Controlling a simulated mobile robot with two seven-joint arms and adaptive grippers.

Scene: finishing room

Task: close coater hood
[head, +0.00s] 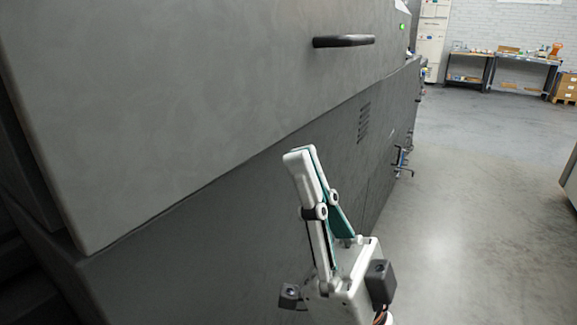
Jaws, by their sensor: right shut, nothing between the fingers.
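The coater hood (200,100) is a large grey panel filling the upper left of the head view. Its lower edge lies along the top of the dark machine body (240,235), with only a thin dark line between them. A black bar handle (343,41) is fixed on the hood near its right side. My right gripper (300,152) is shut and empty, pointing up in front of the machine body, below the handle and apart from it in the picture. My left gripper is not in view.
Workbenches (500,58) and cardboard boxes (566,88) stand at the back wall. The concrete floor (480,200) to the right is clear. A grey edge (570,180) shows at far right.

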